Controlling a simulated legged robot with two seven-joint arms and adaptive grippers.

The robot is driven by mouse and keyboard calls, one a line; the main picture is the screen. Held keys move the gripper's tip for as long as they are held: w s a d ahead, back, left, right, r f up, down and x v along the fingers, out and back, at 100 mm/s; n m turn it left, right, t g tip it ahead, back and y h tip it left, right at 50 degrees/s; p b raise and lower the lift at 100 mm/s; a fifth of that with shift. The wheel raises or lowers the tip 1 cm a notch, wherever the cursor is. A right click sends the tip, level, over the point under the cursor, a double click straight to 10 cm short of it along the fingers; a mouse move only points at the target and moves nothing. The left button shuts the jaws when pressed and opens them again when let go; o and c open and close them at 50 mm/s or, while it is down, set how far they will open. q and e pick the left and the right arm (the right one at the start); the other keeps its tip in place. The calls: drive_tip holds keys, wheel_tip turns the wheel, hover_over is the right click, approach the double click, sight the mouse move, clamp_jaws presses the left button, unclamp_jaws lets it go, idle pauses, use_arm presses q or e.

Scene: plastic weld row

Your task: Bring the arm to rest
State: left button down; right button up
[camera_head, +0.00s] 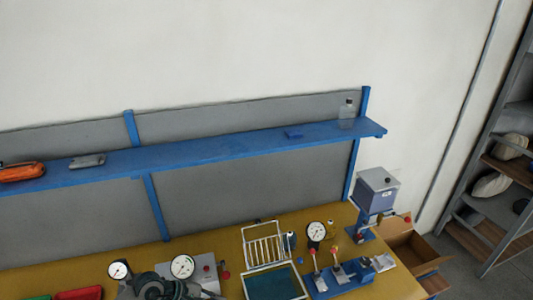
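A dark grey jointed part at the bottom edge, left of centre, looks like my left gripper (168,288). It is cut off by the picture's edge and its fingers cannot be made out, so I cannot tell whether it is open or shut. It appears in front of a grey box with a round gauge (182,266) on the yellow bench (220,246). Whether it touches the box is not clear. My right gripper is not in view.
A white wire rack (264,246), a dark teal tray (274,285) and a blue gauge fixture (340,277) stand on the bench. A blue shelf (220,148) runs above. A cardboard box (408,249) and shelving (490,228) are at right.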

use_arm(q)
drive_tip(key=d+r+n+t+h, duration=0.8)
drive_tip(key=r+n, duration=0.4)
drive_tip(key=n, duration=0.3)
drive_tip(key=w+a+f+n+t+y, duration=0.15)
drive_tip(key=a+n+t+y, duration=0.6)
drive_tip(key=n, duration=0.95)
drive_tip(key=s+a+f+n+g+y, duration=0.2)
drive_tip(key=a+f+n+y, duration=0.5)
drive_tip(key=f+n+y, duration=0.55)
drive_tip(key=s+f+n+g+h, duration=0.1)
drive_tip(key=s+f+n+g, duration=0.6)
drive_tip(key=s, duration=0.4)
drive_tip(key=s+f+n+g+h, duration=0.2)
drive_tip(key=s+f+n+g, duration=0.4)
drive_tip(key=s+f, duration=0.4)
wheel_tip(320, 180, down, 25)
drive_tip(key=s+g, duration=0.1)
drive_tip(key=s, duration=0.2)
drive_tip(key=s+a+f+g, duration=0.1)
drive_tip(key=s+a+f, duration=0.2)
drive_tip(key=s+f, duration=1.4)
drive_tip(key=shift+s+y+b, duration=0.3)
drive_tip(key=shift+s+b, duration=0.05)
drive_tip(key=shift+s, duration=0.05)
